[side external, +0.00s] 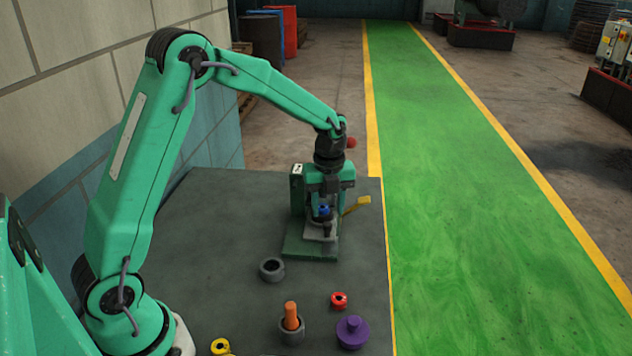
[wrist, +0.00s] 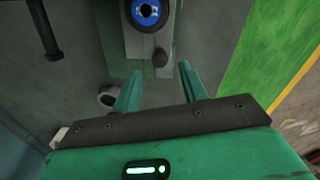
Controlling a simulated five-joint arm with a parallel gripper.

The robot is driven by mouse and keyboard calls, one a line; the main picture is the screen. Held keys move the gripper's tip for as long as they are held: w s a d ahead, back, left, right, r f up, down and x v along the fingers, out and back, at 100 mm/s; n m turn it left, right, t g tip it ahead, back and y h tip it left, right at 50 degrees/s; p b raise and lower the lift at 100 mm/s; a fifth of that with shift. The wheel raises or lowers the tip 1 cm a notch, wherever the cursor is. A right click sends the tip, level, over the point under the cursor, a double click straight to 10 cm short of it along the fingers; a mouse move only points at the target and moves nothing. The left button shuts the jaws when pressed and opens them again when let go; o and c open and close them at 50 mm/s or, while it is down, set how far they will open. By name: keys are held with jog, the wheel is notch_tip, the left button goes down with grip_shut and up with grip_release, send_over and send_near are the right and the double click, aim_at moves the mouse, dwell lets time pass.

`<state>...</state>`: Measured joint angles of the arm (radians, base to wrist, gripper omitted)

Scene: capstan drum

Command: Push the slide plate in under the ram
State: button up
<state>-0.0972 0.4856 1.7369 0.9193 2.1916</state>
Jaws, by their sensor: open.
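The small press (side external: 299,205) has a green frame and stands on a green base (side external: 308,250) near the table's right side. Its grey slide plate (side external: 318,231) carries a blue-topped round part (side external: 323,211). In the side view my wrist covers much of the press's top, so the ram is hard to make out.
A yellow handle (side external: 357,204) sticks out right of the press. A grey ring (side external: 272,268), an orange peg in a grey cup (side external: 291,330), a red ring (side external: 339,299), a purple stepped part (side external: 352,332) and a yellow ring (side external: 220,346) stand in front. The table's left middle is clear.

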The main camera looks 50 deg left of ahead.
aim_at(328, 223)
jog(key=shift+f, duration=2.15)
jog(key=shift+c, duration=0.4)
grip_shut()
